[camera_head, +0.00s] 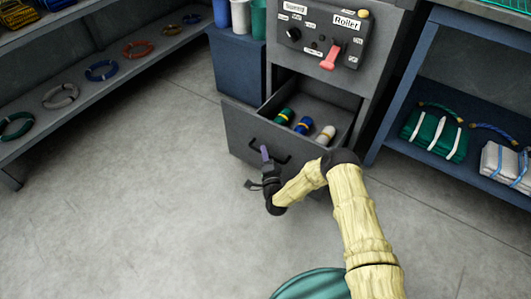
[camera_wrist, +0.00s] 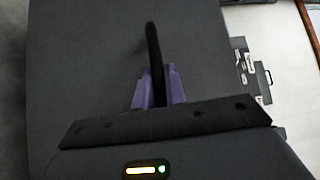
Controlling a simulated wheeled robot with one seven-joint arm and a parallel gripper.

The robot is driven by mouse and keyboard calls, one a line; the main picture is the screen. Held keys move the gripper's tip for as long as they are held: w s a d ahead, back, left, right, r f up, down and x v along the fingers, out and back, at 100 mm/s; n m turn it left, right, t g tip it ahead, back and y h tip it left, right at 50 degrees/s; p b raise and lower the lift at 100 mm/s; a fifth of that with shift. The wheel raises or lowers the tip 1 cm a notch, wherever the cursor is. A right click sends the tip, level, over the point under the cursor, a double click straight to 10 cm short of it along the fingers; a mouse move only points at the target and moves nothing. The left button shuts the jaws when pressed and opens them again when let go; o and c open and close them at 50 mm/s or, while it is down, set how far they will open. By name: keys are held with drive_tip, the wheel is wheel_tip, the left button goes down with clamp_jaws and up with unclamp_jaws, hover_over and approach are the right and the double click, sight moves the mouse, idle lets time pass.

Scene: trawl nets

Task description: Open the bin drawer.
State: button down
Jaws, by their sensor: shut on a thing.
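The bin drawer (camera_head: 240,127) is the dark grey drawer under the control panel in the head view. It stands pulled out, with its inside showing. Several spools, among them a green one (camera_head: 284,116), a blue one (camera_head: 303,125) and a white one (camera_head: 326,135), lie in it. The black handle (camera_head: 284,157) is on its front face. My gripper (camera_head: 265,154) is at the left part of this handle. In the wrist view, the purple fingers of my gripper (camera_wrist: 159,88) are shut on the handle bar (camera_wrist: 152,45), in front of the grey drawer face (camera_wrist: 90,60).
A control panel with a red lever (camera_head: 332,58) sits above the drawer. A blue bin (camera_head: 238,62) stands left of the cabinet. Shelves with rope coils (camera_head: 101,70) run along the left. A shelf with net bundles (camera_head: 435,136) is at right. The floor (camera_head: 130,200) in front is clear.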

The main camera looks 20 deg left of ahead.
drive_tip(key=c, duration=1.5)
unclamp_jaws()
drive_tip(key=shift+o, duration=0.2)
drive_tip(key=p+v, duration=0.7)
drive_tip(key=v, duration=1)
drive_tip(key=shift+s, duration=0.15)
drive_tip(key=shift+s, duration=0.1)
